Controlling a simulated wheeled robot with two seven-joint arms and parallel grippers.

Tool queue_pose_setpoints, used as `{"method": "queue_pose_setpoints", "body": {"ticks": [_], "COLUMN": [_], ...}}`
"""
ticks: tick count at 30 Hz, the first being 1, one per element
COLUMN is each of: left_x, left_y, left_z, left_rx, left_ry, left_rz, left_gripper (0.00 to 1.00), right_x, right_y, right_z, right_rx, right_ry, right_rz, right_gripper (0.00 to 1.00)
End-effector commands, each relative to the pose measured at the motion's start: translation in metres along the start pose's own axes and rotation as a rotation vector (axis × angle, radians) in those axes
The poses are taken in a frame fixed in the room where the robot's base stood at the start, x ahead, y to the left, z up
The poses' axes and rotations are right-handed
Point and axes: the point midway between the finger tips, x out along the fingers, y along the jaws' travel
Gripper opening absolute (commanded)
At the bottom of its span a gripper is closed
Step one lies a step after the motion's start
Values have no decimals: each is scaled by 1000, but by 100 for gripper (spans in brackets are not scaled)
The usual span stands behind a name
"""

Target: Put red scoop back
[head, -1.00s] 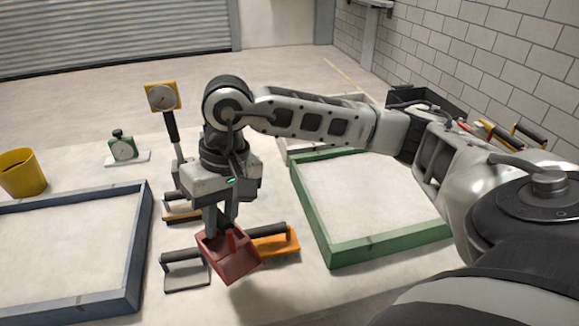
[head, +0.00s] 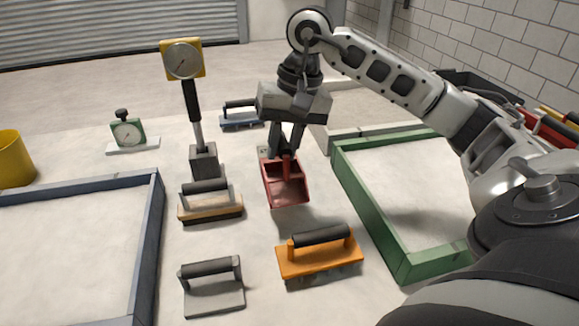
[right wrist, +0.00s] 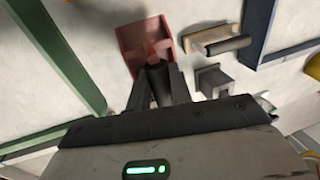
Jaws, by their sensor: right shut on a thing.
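The red scoop (head: 286,182) is in my right gripper (head: 286,152), which is shut on its handle. The scoop hangs with its open pan facing toward the camera, between the blue-grey frame and the green frame. In the head view it appears above the table; how high is hard to tell. In the right wrist view the scoop (right wrist: 146,42) shows beyond the fingertips of the gripper (right wrist: 158,84), and its handle is mostly hidden between them. My left gripper is not in view.
An orange float (head: 320,254), a grey float (head: 212,288) and a wooden-based float (head: 210,202) lie nearby. A yellow-headed gauge (head: 183,60) stands upright left of my gripper. A blue float (head: 240,114) lies behind. The green frame (head: 375,205) is at right, the blue-grey frame (head: 148,240) at left.

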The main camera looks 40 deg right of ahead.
Motion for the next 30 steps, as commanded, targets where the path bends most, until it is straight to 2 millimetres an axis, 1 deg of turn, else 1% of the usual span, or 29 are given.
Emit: {"method": "queue_pose_setpoints", "body": {"ticks": [1, 3, 6, 11, 12, 15, 18, 26, 30], "left_x": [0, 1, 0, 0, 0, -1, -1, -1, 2], "left_y": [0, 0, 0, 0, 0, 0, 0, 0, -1], "left_z": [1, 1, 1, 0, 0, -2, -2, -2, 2], "left_rx": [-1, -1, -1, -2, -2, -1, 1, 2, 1], "left_ry": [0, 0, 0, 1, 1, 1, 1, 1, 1], "left_rz": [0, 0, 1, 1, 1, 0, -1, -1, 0], "left_gripper": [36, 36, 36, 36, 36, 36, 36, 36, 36], "right_x": [9, 18, 26, 34, 38, 54, 64, 67, 71], "right_y": [8, 14, 19, 26, 30, 33, 35, 35, 36], "right_z": [-6, -13, -19, -26, -28, -28, -28, -28, -28], "right_rx": [6, 3, 1, 1, 3, -1, -1, -1, -1], "right_ry": [-2, -2, 1, -1, -1, -3, -1, 2, 2], "right_rz": [3, 1, 0, 0, 1, 2, 1, -1, -1], "right_gripper": [0, 0, 0, 0, 0, 0, 0, 0, 0]}}
